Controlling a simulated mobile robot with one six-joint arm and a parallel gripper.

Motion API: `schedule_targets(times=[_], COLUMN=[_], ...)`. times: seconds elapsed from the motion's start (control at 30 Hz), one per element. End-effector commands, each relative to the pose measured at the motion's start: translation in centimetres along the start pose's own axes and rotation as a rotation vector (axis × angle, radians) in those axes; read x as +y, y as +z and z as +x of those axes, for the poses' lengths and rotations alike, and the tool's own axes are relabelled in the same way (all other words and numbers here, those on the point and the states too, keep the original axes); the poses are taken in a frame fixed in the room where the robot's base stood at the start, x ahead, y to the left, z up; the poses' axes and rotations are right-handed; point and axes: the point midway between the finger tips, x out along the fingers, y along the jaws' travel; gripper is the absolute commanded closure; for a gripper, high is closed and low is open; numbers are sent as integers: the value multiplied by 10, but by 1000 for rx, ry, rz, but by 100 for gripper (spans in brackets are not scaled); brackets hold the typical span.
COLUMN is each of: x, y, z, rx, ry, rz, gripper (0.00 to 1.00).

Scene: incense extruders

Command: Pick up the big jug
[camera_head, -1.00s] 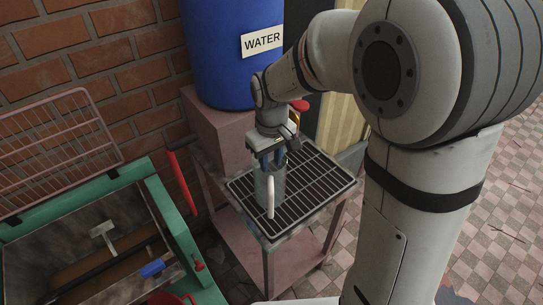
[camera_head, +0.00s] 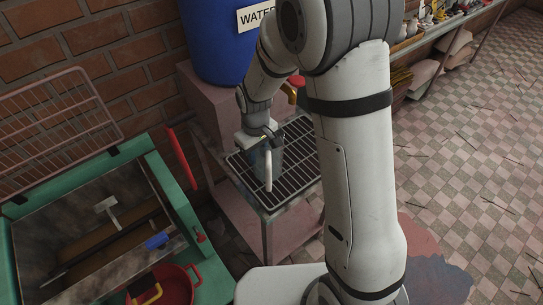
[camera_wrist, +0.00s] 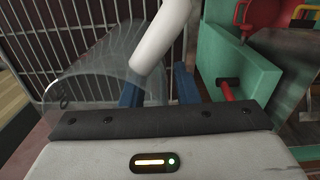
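The big jug is a clear, see-through vessel (camera_head: 283,158) with a white handle (camera_head: 268,172), standing upright on a dark metal grate (camera_head: 303,180). In the wrist view its clear body (camera_wrist: 95,75) lies at the left and its white handle (camera_wrist: 162,38) rises in the middle. My gripper (camera_head: 262,143) is at the top of the handle in the head view. In the wrist view my gripper's two blue fingers (camera_wrist: 158,87) stand apart, with the handle's near end in line with the gap between them. I cannot tell whether either finger touches it.
A blue water barrel (camera_head: 222,40) stands on a pinkish block behind the grate, with a red-handled tap (camera_head: 295,84) nearby. A green machine (camera_head: 165,190) with an open top and a raised wire rack (camera_head: 55,115) stands at the left. The checkered floor at right is mostly clear.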

Motion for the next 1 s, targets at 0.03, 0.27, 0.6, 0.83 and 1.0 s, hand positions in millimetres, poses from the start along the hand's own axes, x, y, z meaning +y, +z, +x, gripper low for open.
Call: schedule_targets(times=[0.03, 0.27, 0.6, 0.83, 1.0], x=[0, 0, 0, -1, -1], y=[0, 0, 0, 0, 0], z=[0, 0, 0, 0, 0], rx=[0, 0, 0, 0, 0], ry=[0, 0, 0, 0, 0], rz=[0, 0, -1, -1, -2], gripper=[72, 81, 100, 100, 100])
